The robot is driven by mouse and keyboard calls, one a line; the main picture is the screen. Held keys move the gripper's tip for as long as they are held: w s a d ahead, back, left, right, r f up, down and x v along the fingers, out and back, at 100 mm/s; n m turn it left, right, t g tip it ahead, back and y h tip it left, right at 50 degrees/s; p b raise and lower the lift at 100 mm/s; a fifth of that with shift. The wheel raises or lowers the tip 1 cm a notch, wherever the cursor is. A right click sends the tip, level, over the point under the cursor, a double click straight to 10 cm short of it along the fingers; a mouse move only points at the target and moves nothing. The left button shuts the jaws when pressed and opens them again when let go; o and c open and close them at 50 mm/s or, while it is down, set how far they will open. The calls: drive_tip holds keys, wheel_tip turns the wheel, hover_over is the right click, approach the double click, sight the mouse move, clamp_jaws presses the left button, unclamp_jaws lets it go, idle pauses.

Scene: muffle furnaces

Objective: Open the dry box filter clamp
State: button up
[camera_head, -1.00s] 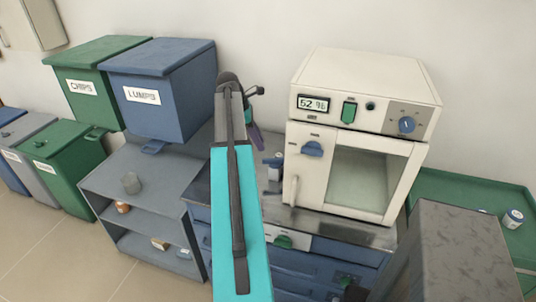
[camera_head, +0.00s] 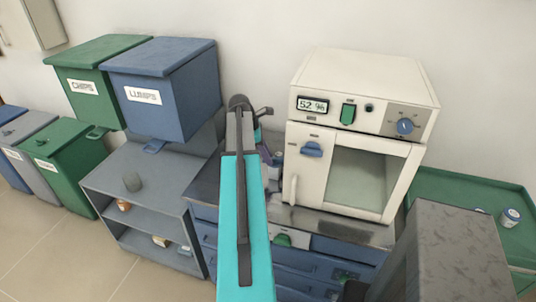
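The dry box (camera_head: 362,135) is a cream cabinet with a glass door, standing on the metal bench at centre right. Its display reads "52 %". A blue clamp-like knob (camera_head: 312,149) sits on its front left of the window; I cannot tell whether this is the filter clamp. A second blue knob (camera_head: 404,126) is at the upper right of its front. My turquoise arm rises in front of the bench, left of the dry box. My gripper is mostly hidden behind the arm, near the box's left side, so its fingers cannot be made out.
A blue LUMPS bin (camera_head: 172,98) and a green CHIPS bin (camera_head: 84,75) hang at the left above a grey shelf (camera_head: 145,232). A green tray (camera_head: 470,195) with a small jar (camera_head: 510,217) is at right. A grey block (camera_head: 458,245) stands at front right.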

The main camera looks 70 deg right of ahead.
clamp_jaws()
drive_tip(key=shift+d, duration=0.1)
drive_tip(key=shift+w+d+m+y+p, duration=0.1)
drive_tip(key=shift+d+m+y+p, duration=0.15)
drive_tip(key=shift+m, duration=0.5)
drive_tip(key=shift+w+d+m+y+p, duration=0.1)
drive_tip(key=shift+m+y+p, duration=0.2)
drive_tip(key=shift+m, duration=0.5)
drive_tip(key=shift+d+m+y+p, duration=0.2)
drive_tip(key=shift+m+y, duration=0.05)
drive_tip(key=shift+m, duration=0.5)
